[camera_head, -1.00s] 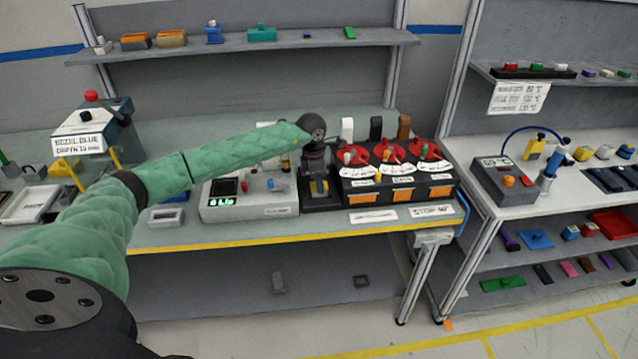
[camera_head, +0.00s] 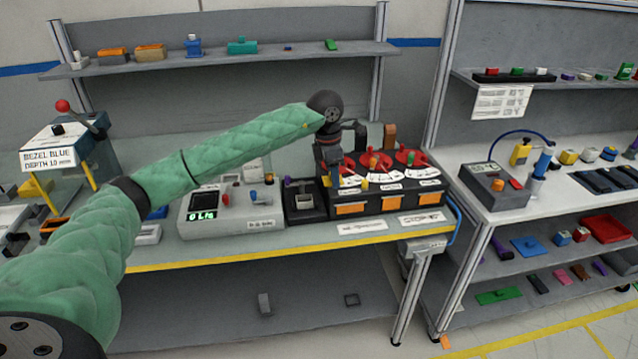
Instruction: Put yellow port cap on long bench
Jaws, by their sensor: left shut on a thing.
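My left gripper (camera_head: 331,178) points down above the right part of the long grey-green bench (camera_head: 280,249) with the yellow front edge. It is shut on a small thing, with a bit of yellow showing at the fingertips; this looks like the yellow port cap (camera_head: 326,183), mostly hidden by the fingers. The gripper is in front of the black console with red dials (camera_head: 390,190), next to a small black fixture (camera_head: 302,205). Whether the held thing touches anything below cannot be told. My right gripper is not in view.
A grey meter box (camera_head: 230,212) with a green display stands left of the fixture. White label cards (camera_head: 362,227) lie along the bench front. A shelf (camera_head: 230,60) with small parts is above. A separate white bench (camera_head: 500,205) stands to the right.

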